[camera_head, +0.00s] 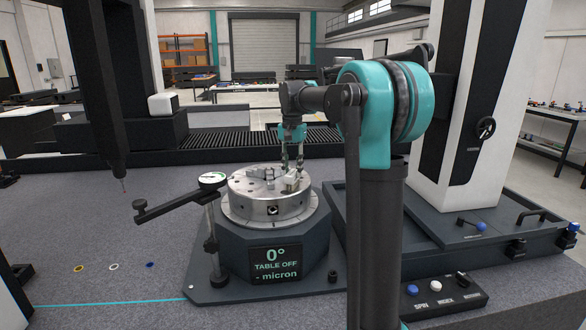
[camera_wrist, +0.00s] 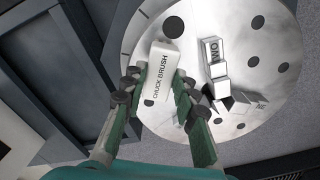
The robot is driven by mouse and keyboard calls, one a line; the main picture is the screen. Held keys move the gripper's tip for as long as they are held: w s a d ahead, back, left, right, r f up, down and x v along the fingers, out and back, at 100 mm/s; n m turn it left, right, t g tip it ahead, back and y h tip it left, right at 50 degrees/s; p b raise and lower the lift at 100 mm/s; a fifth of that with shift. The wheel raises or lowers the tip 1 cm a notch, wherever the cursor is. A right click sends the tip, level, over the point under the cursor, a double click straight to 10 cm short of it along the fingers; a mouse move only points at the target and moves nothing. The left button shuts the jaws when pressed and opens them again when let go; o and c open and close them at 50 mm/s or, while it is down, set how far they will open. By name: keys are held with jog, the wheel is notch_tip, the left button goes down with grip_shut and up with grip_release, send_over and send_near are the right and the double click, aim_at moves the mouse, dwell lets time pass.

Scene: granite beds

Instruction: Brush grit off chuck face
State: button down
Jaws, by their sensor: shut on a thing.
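The chuck (camera_head: 262,210) is a round silver disc on a dark octagonal table base whose screen reads "0° TABLE OFF - micron". Its face (camera_wrist: 268,88) fills much of the wrist view, with several round dark spots; I cannot tell whether these are holes or grit. My gripper (camera_head: 291,160) is over the chuck. In the wrist view my gripper (camera_wrist: 160,82) is shut on a white block marked "CHUCK BRUSH" (camera_wrist: 162,62), over the left part of the face. Its bristles are hidden, so contact with the face cannot be told. Metal jaw blocks (camera_wrist: 215,62) stand on the face to its right.
A dial gauge (camera_head: 212,180) on a post stands close at the chuck's left. A dark probe (camera_head: 122,182) hangs further left. A button box (camera_head: 440,297) and a white column (camera_head: 447,150) are on the right. The granite at front left is mostly clear except for small coloured rings (camera_head: 114,267).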

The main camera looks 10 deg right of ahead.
jog(key=shift+w+d, duration=0.3)
jog(key=shift+w, duration=0.2)
jog(key=shift+w+d, duration=0.25)
jog(key=shift+w, duration=0.2)
jog(key=shift+s+a+f, duration=0.1)
jog(key=shift+s+a, duration=0.2)
jog(key=shift+s, duration=0.25)
jog(key=shift+s+a, duration=0.3)
jog(key=shift+s, duration=0.2)
jog(key=shift+w+d, duration=0.3)
jog(key=shift+w, duration=0.25)
jog(key=shift+w+d, duration=0.3)
jog(key=shift+w, duration=0.2)
jog(key=shift+s+a, duration=0.3)
jog(key=shift+s, duration=0.25)
jog(key=shift+s+a, duration=0.3)
jog(key=shift+s, duration=0.2)
jog(key=shift+r, duration=0.2)
jog(key=shift+r, duration=0.15)
jog(key=shift+r, duration=0.75)
